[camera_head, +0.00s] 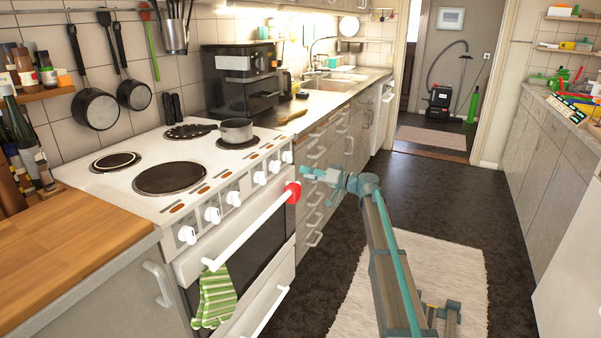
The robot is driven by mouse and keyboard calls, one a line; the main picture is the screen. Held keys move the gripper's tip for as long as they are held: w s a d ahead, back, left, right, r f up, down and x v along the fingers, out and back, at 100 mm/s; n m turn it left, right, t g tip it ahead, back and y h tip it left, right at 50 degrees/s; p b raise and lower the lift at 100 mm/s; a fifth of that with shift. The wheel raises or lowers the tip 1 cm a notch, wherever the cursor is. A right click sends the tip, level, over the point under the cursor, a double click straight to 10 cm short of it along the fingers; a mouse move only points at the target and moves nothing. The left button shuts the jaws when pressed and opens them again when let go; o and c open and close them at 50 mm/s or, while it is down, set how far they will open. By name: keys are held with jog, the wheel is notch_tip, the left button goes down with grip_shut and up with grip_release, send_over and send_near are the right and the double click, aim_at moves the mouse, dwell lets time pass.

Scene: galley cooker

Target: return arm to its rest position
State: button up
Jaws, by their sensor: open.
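My gripper (306,173) is at the end of my arm, just right of the white cooker's (103,190) front right corner. It is open, small in the picture, and I see nothing between its fingers. It is in front of the grey drawers, near a round red thing (293,192) at the right end of the oven handle (255,225). I cannot tell whether they touch. My arm reaches up from the lower right over the light rug.
A striped green cloth (215,297) hangs on the oven handle. Grey drawers (335,150) line the left side, grey cabinets (545,165) the right. The dark floor between is open, with a light rug (460,265).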

jog(key=shift+d, duration=0.1)
dwell(0.3)
